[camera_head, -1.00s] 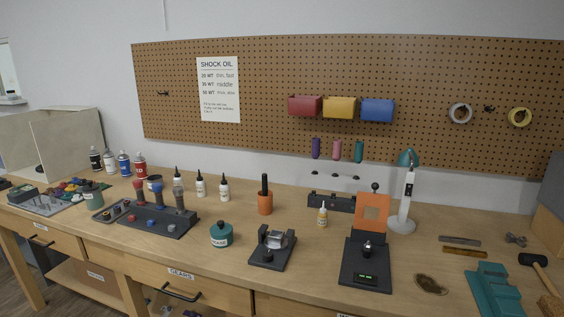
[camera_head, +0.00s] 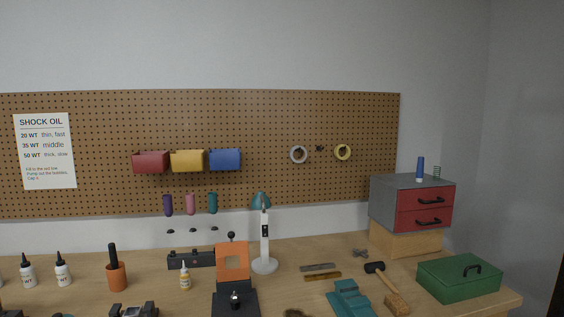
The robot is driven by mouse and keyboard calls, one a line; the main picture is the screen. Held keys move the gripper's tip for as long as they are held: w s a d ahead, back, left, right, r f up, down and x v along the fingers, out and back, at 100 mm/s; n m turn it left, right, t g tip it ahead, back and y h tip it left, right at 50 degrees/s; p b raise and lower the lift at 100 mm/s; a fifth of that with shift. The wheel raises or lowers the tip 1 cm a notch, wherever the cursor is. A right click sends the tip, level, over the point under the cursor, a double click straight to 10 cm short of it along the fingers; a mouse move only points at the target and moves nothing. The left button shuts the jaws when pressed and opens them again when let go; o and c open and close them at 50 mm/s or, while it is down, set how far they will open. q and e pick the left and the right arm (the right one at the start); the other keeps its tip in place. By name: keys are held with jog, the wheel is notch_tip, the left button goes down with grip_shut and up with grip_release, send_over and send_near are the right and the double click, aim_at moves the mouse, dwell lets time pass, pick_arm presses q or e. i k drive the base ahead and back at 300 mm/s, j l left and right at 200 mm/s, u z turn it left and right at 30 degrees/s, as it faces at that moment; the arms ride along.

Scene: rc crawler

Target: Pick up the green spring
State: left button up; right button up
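A small dark green coil that looks like the green spring (camera_head: 436,172) stands upright on top of the grey cabinet (camera_head: 392,184) at the right of the bench. A blue tube with a white cap end (camera_head: 420,169) stands just left of it.
The cabinet sits on a wooden block (camera_head: 400,238) at the back right. A green toolbox (camera_head: 458,278) stands in front of it.

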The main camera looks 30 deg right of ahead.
aim_at(436, 170)
jog(key=z, duration=1.9)
jog(key=i+l+z, duration=0.2)
jog(key=l, duration=0.2)
jog(key=i+l+z, duration=0.2)
jog(key=l, duration=0.25)
jog(key=i+l+z, duration=0.2)
jog(key=l, duration=0.15)
jog(key=i+l+z, duration=0.15)
jog(key=l, duration=0.2)
jog(key=i+j, duration=0.1)
